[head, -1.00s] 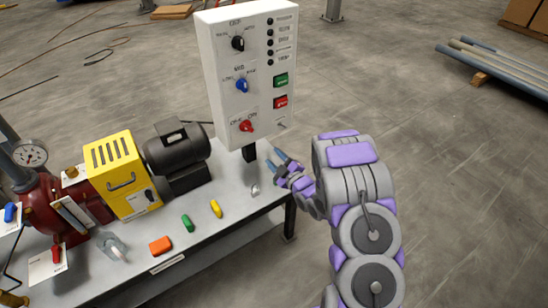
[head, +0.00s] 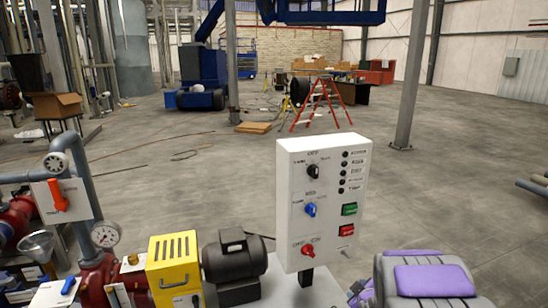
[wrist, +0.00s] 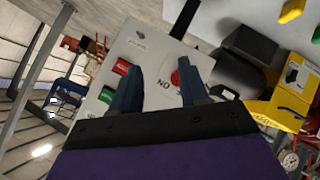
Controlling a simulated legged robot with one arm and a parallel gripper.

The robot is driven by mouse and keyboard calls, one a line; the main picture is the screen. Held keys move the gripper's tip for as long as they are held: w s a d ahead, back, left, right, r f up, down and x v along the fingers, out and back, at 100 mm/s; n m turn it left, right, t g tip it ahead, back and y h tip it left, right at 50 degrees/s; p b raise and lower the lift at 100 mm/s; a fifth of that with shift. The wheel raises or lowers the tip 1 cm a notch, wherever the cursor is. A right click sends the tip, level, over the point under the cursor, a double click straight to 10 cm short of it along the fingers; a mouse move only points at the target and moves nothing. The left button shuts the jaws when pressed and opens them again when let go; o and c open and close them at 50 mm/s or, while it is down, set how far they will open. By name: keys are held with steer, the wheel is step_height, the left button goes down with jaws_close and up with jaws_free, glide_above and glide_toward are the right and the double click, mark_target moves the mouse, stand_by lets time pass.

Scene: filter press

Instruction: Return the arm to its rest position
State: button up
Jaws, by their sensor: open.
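My arm (head: 425,280) shows grey and purple at the lower right of the head view. My gripper (wrist: 160,88) is open in the wrist view, its two dark blue fingers apart with nothing between them. In the head view only a bit of the hand shows at the bottom edge, just right of the panel's foot. The white control panel (head: 322,190) stands upright left of my arm; it also fills the space beyond the fingers in the wrist view (wrist: 148,62). It carries black, blue and red knobs and green and red buttons. I cannot tell the exact gap to it.
A yellow box (head: 175,270) and a dark motor (head: 234,258) sit on the bench left of the panel. Red pump parts and a gauge (head: 105,234) stand farther left. The floor behind is mostly open, with a red ladder (head: 322,102) and a column (head: 411,80) farther back.

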steer(key=s+a+r+m+g, duration=0.2)
steer(key=s+a+r+g, duration=0.1)
steer(key=s, duration=1.1)
steer(key=s+a+r+m+g, duration=0.3)
steer(key=s+a+r+g, duration=0.1)
steer(key=s, duration=1.1)
steer(key=s+a+r+m+g, duration=0.3)
steer(key=s+a+r+g, duration=0.1)
steer(key=s, duration=1.1)
steer(key=shift+a+r+g+y, duration=0.2)
steer(key=shift+r+g+y, duration=0.25)
steer(key=shift+g, duration=0.35)
